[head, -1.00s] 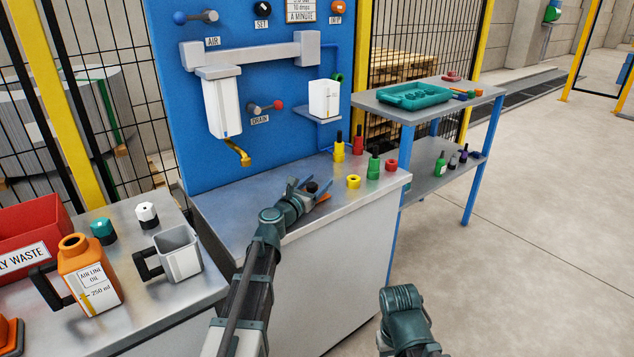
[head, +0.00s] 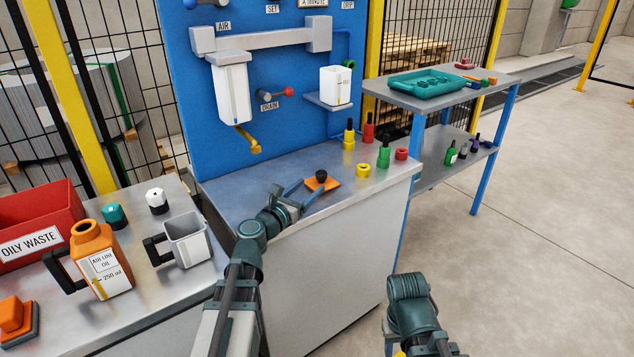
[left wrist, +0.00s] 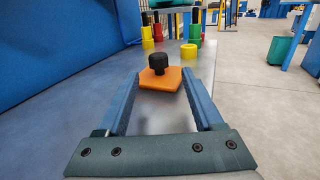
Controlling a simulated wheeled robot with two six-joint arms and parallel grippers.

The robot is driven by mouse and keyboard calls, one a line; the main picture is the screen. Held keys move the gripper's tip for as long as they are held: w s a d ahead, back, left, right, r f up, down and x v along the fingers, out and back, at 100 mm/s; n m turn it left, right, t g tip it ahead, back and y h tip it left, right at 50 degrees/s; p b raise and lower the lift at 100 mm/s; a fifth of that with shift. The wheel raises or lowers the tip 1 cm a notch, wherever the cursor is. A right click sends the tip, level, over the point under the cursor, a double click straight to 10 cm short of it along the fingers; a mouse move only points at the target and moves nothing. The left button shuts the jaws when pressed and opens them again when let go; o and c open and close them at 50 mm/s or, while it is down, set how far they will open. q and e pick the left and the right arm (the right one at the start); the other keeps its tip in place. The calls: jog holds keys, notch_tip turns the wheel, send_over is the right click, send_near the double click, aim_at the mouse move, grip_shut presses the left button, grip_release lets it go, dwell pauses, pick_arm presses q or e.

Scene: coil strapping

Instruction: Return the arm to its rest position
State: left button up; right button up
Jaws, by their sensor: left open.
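My left gripper (head: 302,192) is open and empty, low over the front edge of the metal bench (head: 235,190). An orange plate with a black knob (head: 333,183) lies on the bench just beyond its fingertips. In the left wrist view the plate (left wrist: 158,83) shows ahead, between the two blue finger tips, with a gap seen on the left side; contact on the right cannot be told. My right arm shows at the bottom of the head view, but its gripper is out of view.
Behind the plate stand yellow, red and green fittings (head: 383,155). A blue panel (head: 185,80) with a white filter bowl (head: 232,95) rises at the back. A jug (head: 188,240), orange oil bottle (head: 105,262) and red bin (head: 50,210) are at left. A shelf cart (head: 390,92) stands right.

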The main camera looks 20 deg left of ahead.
pick_arm(q)
jog(key=shift+s+a, duration=0.2)
jog(key=shift+s, duration=0.45)
jog(key=shift+w+r, duration=0.1)
jog(key=s+d+m+g+h+p, duration=0.1)
jog(key=s+d+m+g+p, duration=0.6)
jog(key=d+m, duration=0.4)
jog(key=s+d+m+g+h+p, duration=0.2)
jog(key=s+d+m+g+p, duration=0.3)
jog(key=d+m+p, duration=0.55)
jog(key=s+a+r+m+g+y+p, duration=0.1)
jog(key=s+r+m+g+y+p, duration=0.1)
jog(key=s+m, duration=0.4)
jog(key=s+a+r+m+g+y+p, duration=0.1)
jog(key=s+a+m+g+y+p, duration=0.1)
jog(key=s+m+y+p, duration=0.4)
jog(key=s+m+g+y, duration=0.1)
jog(key=m, duration=0.2)
jog(key=shift+s+r+g, duration=0.15)
jog(key=shift+r+g, duration=0.2)
jog(key=shift+g, duration=0.05)
